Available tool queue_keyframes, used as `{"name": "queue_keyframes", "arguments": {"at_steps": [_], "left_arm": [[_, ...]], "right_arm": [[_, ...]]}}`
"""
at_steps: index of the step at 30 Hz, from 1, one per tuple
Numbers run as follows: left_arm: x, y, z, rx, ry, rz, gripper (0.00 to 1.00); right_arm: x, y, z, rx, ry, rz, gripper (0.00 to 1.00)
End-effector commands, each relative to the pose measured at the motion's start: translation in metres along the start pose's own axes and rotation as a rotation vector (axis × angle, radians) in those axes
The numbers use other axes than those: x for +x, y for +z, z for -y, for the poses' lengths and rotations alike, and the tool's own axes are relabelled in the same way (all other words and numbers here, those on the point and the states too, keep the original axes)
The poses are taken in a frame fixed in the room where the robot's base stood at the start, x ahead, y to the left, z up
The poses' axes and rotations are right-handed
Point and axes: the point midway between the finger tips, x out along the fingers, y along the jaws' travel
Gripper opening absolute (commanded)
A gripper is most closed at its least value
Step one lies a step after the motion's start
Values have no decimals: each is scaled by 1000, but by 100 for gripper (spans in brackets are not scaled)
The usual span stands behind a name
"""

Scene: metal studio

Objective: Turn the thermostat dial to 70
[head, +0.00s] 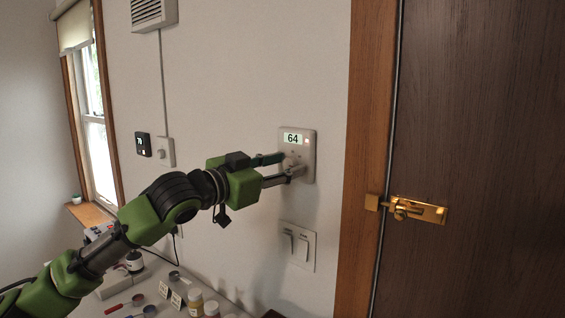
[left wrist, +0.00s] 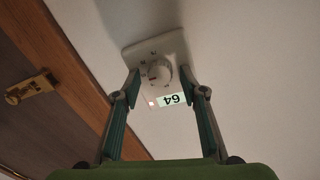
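The thermostat (head: 309,150) is a pale plate on the wall left of the door frame. Its lit display (head: 293,138) reads 64, with a small red light beside it. My left gripper (head: 292,164) reaches the thermostat. In the left wrist view its two fingers (left wrist: 161,75) are apart, one on each side of the dial, with a gap visible on both sides. The head view partly hides the dial behind the fingers. My right gripper is not in view.
A double light switch (head: 298,246) sits below the thermostat. A brown door (head: 480,130) with a brass latch (head: 418,210) is at the right. A small black panel (head: 143,144), seemingly reading 70, is on the wall at left. Jars (head: 196,303) stand on a surface below.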

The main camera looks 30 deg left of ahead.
Motion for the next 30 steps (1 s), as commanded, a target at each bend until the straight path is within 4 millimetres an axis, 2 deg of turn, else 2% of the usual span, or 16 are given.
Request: {"name": "queue_keyframes", "arguments": {"at_steps": [3, 7, 8, 20, 30], "left_arm": [[0, 0, 0, 0, 0, 0, 39], [0, 0, 0, 0, 0, 0, 5], [0, 0, 0, 0, 0, 0, 0], [0, -1, 1, 51, -1, 5, 1], [0, -3, 1, 286, 3, 21, 1]], "right_arm": [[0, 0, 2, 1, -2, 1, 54], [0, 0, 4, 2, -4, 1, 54], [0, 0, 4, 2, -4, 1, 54], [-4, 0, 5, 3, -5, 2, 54], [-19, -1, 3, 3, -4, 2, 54]]}}
